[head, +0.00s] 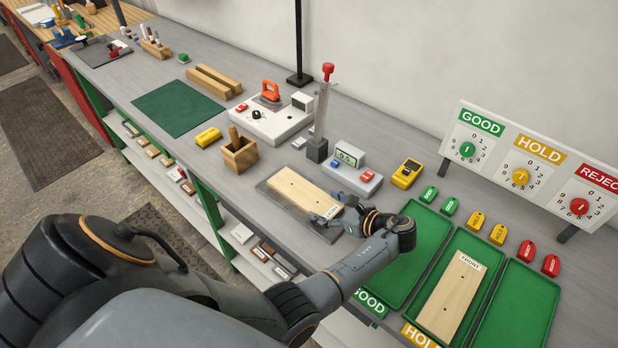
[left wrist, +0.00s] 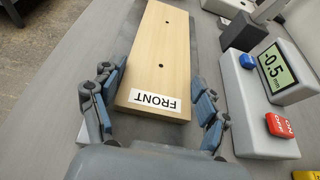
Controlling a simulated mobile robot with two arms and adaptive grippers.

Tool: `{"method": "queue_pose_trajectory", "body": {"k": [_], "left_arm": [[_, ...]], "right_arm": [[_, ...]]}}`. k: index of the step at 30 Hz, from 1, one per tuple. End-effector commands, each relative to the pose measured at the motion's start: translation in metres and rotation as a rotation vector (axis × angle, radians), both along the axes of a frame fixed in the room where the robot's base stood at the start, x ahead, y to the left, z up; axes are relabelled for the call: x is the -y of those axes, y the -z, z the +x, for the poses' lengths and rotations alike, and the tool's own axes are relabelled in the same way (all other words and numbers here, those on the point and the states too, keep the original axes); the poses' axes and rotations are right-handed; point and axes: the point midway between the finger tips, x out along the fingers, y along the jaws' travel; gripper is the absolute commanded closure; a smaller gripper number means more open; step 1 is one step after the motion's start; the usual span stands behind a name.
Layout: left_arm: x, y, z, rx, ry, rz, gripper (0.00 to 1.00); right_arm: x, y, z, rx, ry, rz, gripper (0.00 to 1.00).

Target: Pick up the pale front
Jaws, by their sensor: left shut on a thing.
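A pale wooden board (head: 298,190) with two dark holes lies on a dark grey plate (head: 268,190) at the bench's middle. The left wrist view shows it (left wrist: 160,55) with a white FRONT label (left wrist: 153,101) at its near end. My left gripper (head: 328,216) is shut on that end, with fingers on both sides of the board in the left wrist view (left wrist: 155,108). I cannot tell whether the board is lifted. A second pale board (head: 448,300) labelled FRONT lies in the HOLD tray (head: 488,245). My right gripper is not in view.
The gauge (head: 350,158) reads -0.5 mm in the left wrist view (left wrist: 275,68), close beside the board. A red-topped post (head: 320,110) stands behind. The GOOD tray (head: 420,235) and REJECT tray (head: 525,300) look empty. A wooden box (head: 240,153) stands left of the plate.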

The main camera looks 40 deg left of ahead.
Motion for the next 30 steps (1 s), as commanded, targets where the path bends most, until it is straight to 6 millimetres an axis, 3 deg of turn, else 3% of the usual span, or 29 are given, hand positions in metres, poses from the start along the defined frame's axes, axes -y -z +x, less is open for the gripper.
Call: {"method": "queue_pose_trajectory", "body": {"k": [6,21,30], "left_arm": [[0.0,-0.004,-0.001,-0.003,-0.002,-0.007,0.69],[0.0,-0.089,0.0,0.001,-0.002,-0.003,0.69],[0.0,-0.099,-0.001,-0.003,-0.001,-0.003,0.69]], "right_arm": [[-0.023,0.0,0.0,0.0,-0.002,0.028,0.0],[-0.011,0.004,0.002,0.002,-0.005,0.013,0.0],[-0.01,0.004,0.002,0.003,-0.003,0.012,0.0]]}}
